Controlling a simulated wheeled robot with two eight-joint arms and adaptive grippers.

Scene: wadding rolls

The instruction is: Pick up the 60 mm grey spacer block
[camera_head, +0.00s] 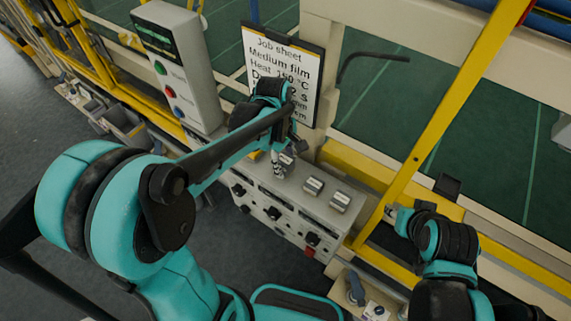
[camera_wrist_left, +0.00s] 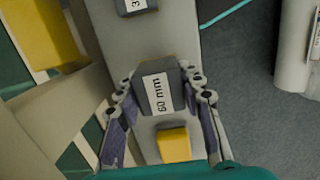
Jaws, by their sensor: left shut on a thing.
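The grey spacer block (camera_wrist_left: 160,92) has a white "60 mm" label and sits between the fingers of my left gripper (camera_wrist_left: 163,103) in the left wrist view. The fingers are shut on its two sides. In the head view my left gripper (camera_head: 281,163) is over the back left of the control box top, with the grey block (camera_head: 289,159) partly hidden by it. I cannot tell whether the block touches the top. My right gripper (camera_head: 391,212) is small, beside the yellow post, and its fingers are unclear.
Two more grey blocks, one here (camera_head: 313,186) and one here (camera_head: 340,201), stand on the control box (camera_head: 282,212) with black knobs. A job sheet (camera_head: 283,70) stands behind. A yellow post (camera_head: 436,123) rises at right. A yellow piece (camera_wrist_left: 174,145) lies near the held block.

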